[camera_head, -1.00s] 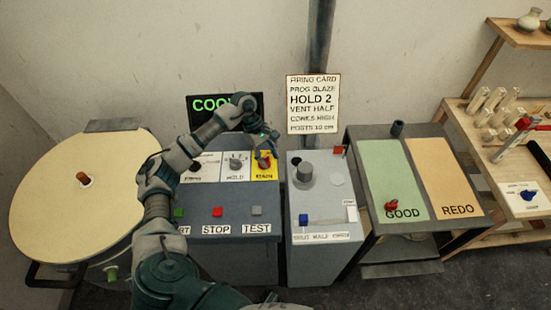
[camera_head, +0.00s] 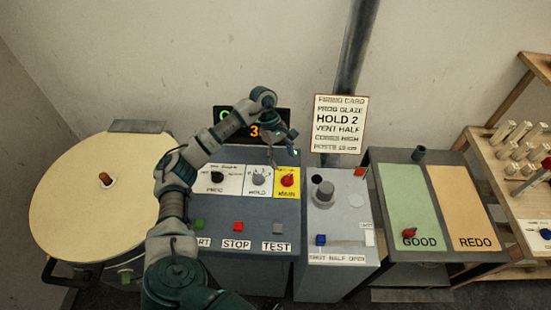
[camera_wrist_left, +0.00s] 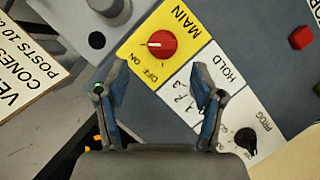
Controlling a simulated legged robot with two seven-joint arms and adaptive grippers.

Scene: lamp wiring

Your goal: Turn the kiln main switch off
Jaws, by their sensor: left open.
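The kiln main switch is a red knob (camera_head: 287,181) on a yellow plate marked MAIN, at the upper right of the grey control panel (camera_head: 250,210). In the left wrist view the red knob (camera_wrist_left: 162,44) is fully visible, with ON and OFF printed on the plate beside it. My right gripper is not in view.
HOLD (camera_head: 258,177) and PROG (camera_head: 217,177) dials sit left of the main switch. A grey box with a large knob (camera_head: 324,193) stands at the right. My left arm partly covers the lit display (camera_head: 223,118) behind the panel.

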